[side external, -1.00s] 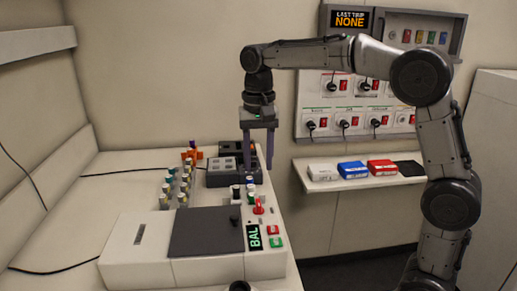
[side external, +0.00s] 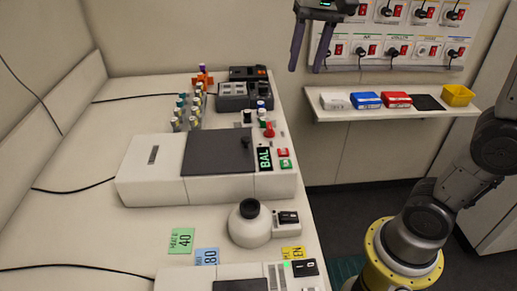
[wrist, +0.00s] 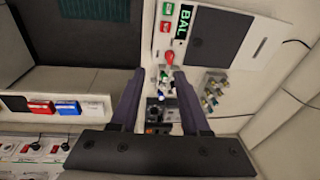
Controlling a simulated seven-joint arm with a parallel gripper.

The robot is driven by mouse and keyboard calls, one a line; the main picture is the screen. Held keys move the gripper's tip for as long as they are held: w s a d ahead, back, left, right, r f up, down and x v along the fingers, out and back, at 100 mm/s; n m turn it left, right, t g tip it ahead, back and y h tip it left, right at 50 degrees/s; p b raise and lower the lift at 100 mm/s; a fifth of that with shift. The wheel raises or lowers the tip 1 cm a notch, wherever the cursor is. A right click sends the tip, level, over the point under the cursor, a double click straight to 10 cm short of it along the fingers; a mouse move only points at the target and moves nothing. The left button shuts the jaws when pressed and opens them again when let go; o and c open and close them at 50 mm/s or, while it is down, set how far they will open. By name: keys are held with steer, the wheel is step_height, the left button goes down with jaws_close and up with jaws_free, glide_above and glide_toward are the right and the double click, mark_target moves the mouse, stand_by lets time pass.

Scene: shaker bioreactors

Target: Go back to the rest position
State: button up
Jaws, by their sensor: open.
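My gripper (side external: 306,69) hangs at the top of the side view, in front of the wall switch panel. Its two dark fingers are spread apart, with nothing between them. The wrist view also shows my gripper (wrist: 160,73) open and empty, pointing toward the bench from above. The bench (side external: 110,235) lies below and to the left of the gripper in the side view. Nothing touches the fingers. Much of my upper arm is outside the side view.
The bench carries a balance (side external: 150,170) with a BAL display, a tube rack area (side external: 195,105), dark blocks (side external: 245,95) and a round white device (side external: 250,225). A wall shelf (side external: 390,112) holds white, blue and red boxes and a yellow bin (side external: 458,95). Air around the gripper looks clear.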

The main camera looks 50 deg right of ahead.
steer(key=s+f+n+t, duration=0.3)
steer(key=s+f+n, duration=0.5)
steer(key=s+f, duration=0.4)
steer(key=shift+s+a+f+n+t, duration=0.15)
steer(key=shift+s+f+n+t, duration=0.2)
steer(key=shift+s, duration=0.8)
